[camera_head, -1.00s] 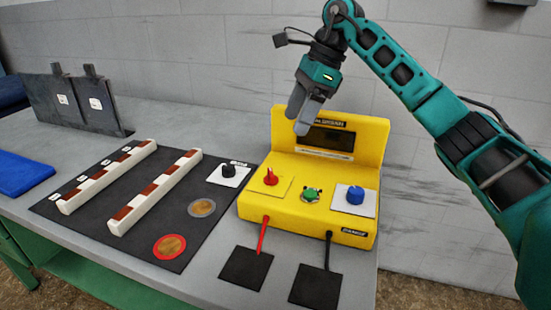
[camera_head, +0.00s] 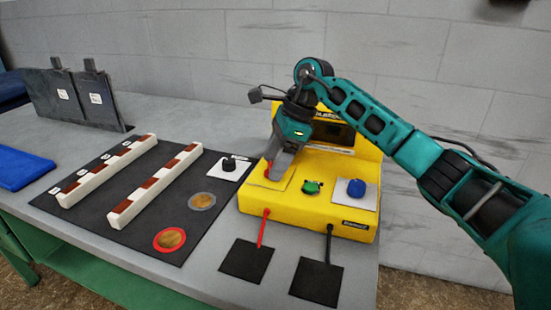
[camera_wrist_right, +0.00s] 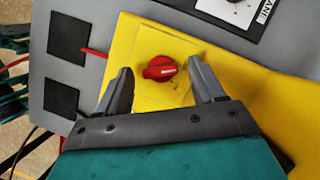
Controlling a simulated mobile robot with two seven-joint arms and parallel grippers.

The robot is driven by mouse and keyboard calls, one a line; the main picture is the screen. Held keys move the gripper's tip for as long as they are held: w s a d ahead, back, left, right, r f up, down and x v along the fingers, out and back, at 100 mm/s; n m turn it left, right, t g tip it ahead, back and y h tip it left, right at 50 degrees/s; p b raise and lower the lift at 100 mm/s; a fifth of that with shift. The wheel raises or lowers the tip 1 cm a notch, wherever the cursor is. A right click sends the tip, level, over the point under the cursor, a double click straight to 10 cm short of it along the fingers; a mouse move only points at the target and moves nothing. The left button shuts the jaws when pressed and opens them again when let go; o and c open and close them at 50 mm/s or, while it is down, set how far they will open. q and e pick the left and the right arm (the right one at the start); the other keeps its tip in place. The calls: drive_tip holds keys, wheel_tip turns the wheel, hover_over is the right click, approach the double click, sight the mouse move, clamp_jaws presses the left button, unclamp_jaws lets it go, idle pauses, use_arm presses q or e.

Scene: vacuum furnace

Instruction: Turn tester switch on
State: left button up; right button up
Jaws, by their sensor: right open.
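The yellow tester (camera_head: 330,212) stands on the grey table. Its red switch knob (camera_wrist_right: 160,70) sits on a yellow plate; in the head view the knob (camera_head: 267,174) is mostly hidden by my gripper. A green knob (camera_head: 311,187) and a blue knob (camera_head: 356,188) are to its right. My right gripper (camera_head: 277,172) is above the red knob. In the right wrist view the gripper's open fingers (camera_wrist_right: 160,80) lie to either side of the red knob, with gaps visible on both sides. My left gripper is not in view.
A black mat (camera_head: 140,215) with two white-and-brown bars and a black knob (camera_head: 229,163) lies left of the tester. Two black pads (camera_head: 247,260) lie in front, with red and black leads. Dark plates (camera_head: 60,95) stand at the back left.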

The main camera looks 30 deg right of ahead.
drive_tip(key=shift+c, duration=0.5)
drive_tip(key=c, duration=1)
drive_tip(key=shift+o, duration=0.2)
drive_tip(key=shift+m, duration=0.4)
drive_tip(key=m+t, duration=0.1)
drive_tip(key=m, duration=0.1)
drive_tip(key=m+h+p, duration=0.1)
drive_tip(key=m, duration=0.1)
drive_tip(key=shift+s+a+m+t, duration=0.1)
drive_tip(key=shift+s+m+t, duration=0.1)
drive_tip(key=shift+m+t, duration=0.2)
drive_tip(key=m+h, duration=0.1)
drive_tip(key=m, duration=0.2)
drive_tip(key=m+t+h, duration=0.1)
drive_tip(key=m, duration=0.2)
drive_tip(key=shift+a, duration=0.2)
drive_tip(key=shift+m+h, duration=0.3)
drive_tip(key=o, duration=1.1)
drive_tip(key=shift+s, duration=0.1)
drive_tip(key=shift+c, duration=0.2)
